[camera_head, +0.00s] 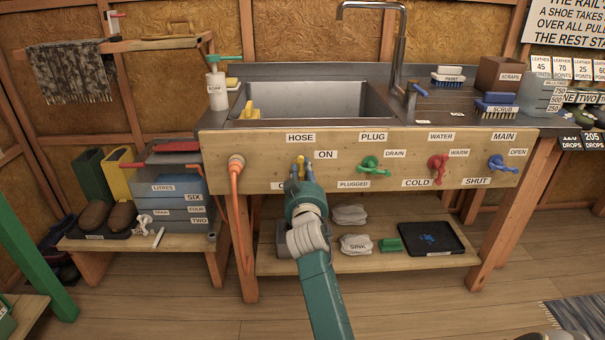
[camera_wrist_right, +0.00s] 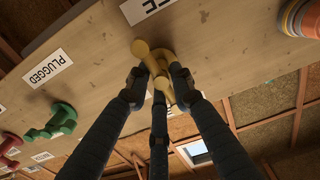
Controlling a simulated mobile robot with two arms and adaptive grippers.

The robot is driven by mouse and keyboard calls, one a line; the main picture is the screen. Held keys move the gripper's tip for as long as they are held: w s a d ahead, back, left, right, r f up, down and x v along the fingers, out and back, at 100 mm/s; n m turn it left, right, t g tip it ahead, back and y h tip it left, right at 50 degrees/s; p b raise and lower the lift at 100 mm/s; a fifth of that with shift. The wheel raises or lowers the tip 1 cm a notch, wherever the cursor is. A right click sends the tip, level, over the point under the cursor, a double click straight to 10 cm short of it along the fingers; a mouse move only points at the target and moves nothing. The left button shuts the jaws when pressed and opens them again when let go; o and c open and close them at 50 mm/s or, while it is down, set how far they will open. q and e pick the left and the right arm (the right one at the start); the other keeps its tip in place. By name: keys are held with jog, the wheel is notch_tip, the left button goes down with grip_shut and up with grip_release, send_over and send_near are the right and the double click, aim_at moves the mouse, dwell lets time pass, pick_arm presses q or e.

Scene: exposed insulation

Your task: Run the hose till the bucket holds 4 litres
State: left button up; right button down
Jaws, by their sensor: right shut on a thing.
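The yellow hose tap handle (camera_head: 299,161) is on the wooden panel under the HOSE label, beside the ON label. My right gripper (camera_head: 304,182) is at it; in the right wrist view, my gripper (camera_wrist_right: 158,82) is shut on this yellow handle (camera_wrist_right: 144,49). The orange hose (camera_head: 236,177) leaves a fitting on the panel's left and hangs down. The bucket (camera_head: 167,188), marked LITRES, SIX, FOUR and TWO, stands on the low bench at left, with a red piece (camera_head: 178,146) across its top. I cannot tell the water level inside. My left gripper is not in view.
Green (camera_head: 373,166), red (camera_head: 437,168) and blue (camera_head: 502,164) handles sit further right on the panel. A sink (camera_head: 310,101) with a tall faucet is above. Boots, dark objects and a small white fitting are by the bucket.

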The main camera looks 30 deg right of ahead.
jog(key=shift+d+f, duration=0.1)
jog(key=c, duration=1.5)
grip_release()
jog(key=shift+s, duration=0.1)
jog(key=shift+c, duration=0.2)
notch_tip(320, 180, up, 10)
jog(key=shift+r, duration=0.1)
